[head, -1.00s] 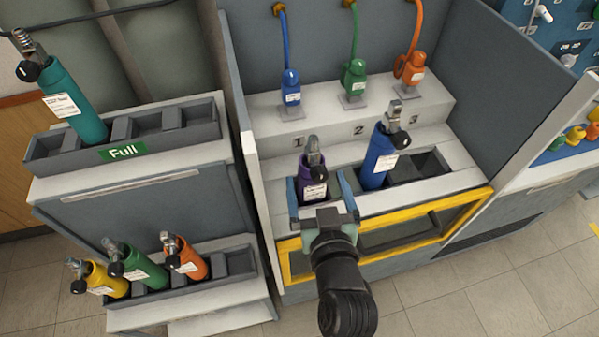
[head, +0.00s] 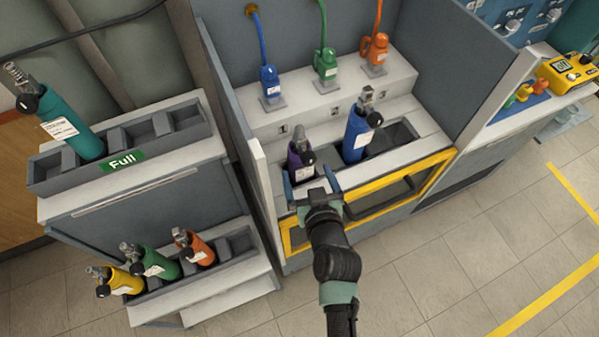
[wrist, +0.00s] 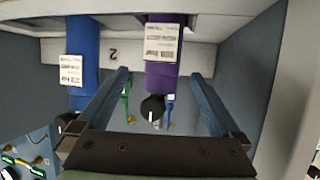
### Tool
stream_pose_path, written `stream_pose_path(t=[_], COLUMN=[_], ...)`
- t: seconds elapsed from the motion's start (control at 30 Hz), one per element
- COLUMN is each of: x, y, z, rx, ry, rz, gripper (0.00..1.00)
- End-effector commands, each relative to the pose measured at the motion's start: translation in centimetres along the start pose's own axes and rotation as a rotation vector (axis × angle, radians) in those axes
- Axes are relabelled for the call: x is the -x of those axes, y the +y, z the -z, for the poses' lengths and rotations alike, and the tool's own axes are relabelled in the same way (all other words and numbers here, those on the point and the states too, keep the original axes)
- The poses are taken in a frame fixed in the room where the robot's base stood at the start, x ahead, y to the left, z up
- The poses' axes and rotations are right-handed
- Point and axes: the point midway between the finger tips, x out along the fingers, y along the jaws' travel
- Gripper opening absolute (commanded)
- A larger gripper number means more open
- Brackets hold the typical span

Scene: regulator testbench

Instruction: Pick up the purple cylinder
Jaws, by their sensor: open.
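The purple cylinder (head: 297,171) stands upright in the slot in front of number 1 of the bench rack. It has a white label and a dark knob with a metal valve on top. My gripper (head: 310,183) is open, just in front of it, with its blue fingers pointing toward it. In the wrist view, which looks upside down, the purple cylinder (wrist: 162,70) shows between the two spread fingers of my gripper (wrist: 160,76), with visible gaps on both sides.
A blue cylinder (head: 355,137) stands in the slot to the right, close to the gripper's side. A yellow frame (head: 375,206) edges the bench front. Hoses with blue, green and orange connectors (head: 375,52) hang behind. A rack with a teal cylinder (head: 72,125) stands left.

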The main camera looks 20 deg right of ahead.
Motion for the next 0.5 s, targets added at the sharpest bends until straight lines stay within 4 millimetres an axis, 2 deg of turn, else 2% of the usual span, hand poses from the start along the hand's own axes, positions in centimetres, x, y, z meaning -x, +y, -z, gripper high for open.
stream_pose_path(t=[0.23, 0.5], x=[-1.5, -4.9], y=[-0.1, -0.4], z=[0.0, -0.3], rx=[-0.001, -0.001], ry=[0.0, 0.002], rz=[0.0, 0.0], gripper=[1.0, 1.0])
